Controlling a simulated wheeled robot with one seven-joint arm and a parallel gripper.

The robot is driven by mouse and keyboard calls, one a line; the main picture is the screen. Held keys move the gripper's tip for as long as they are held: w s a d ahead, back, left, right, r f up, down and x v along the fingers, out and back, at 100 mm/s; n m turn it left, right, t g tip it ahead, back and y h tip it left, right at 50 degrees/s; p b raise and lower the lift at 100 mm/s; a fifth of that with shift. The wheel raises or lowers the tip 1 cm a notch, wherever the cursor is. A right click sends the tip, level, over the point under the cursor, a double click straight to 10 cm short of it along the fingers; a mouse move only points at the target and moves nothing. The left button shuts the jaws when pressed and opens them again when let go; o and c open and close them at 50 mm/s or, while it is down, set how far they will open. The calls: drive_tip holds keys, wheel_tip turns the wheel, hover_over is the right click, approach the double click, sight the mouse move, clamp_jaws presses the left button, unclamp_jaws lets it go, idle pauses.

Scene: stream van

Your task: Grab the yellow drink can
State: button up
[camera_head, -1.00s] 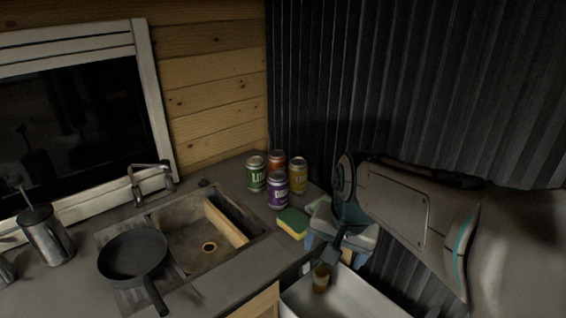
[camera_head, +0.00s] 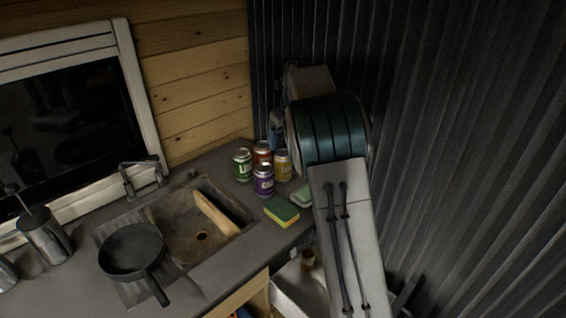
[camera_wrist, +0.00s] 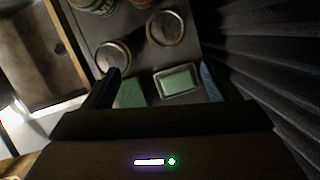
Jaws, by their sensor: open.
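The yellow drink can (camera_head: 283,166) stands upright at the right of a tight group of cans in the head view. In the wrist view, the can top that I take for it (camera_wrist: 166,28) shows from above, ahead of my gripper (camera_wrist: 160,74). My gripper is open, its fingers spread left and right, with nothing held between them. The can lies beyond the fingertips, apart from them as far as I can see. In the head view my arm hides most of the gripper, behind and right of the cans.
Close by stand a purple can (camera_head: 264,182), a green can (camera_head: 242,166) and an orange-red can (camera_head: 262,150). A sponge (camera_head: 281,211) and a soap dish (camera_head: 302,197) lie in front. The sink (camera_head: 160,215) is left; a corrugated wall (camera_head: 440,130) bounds the right.

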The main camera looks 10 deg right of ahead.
sight(282, 154)
drive_tip(key=w+f, duration=0.1)
drive_tip(key=f, duration=0.2)
drive_tip(key=w+f+m+p, duration=0.1)
drive_tip(key=f, duration=0.1)
drive_tip(key=w+f+m, duration=0.1)
drive_tip(key=w+f, duration=0.1)
drive_tip(key=f, duration=0.1)
drive_tip(key=shift+w+a+f+p, duration=0.1)
drive_tip(key=shift+a+f+p, duration=0.2)
drive_tip(key=shift+a, duration=0.1)
drive_tip(key=shift+d+p+x, duration=0.15)
drive_tip(key=shift+p+x, duration=0.35)
drive_tip(key=shift+x, duration=0.85)
drive_tip(key=shift+d+p+x, duration=0.15)
drive_tip(key=shift+p+x, duration=0.35)
drive_tip(key=shift+x, duration=0.8)
drive_tip(key=shift+w, duration=0.1)
drive_tip(key=c, duration=1.3)
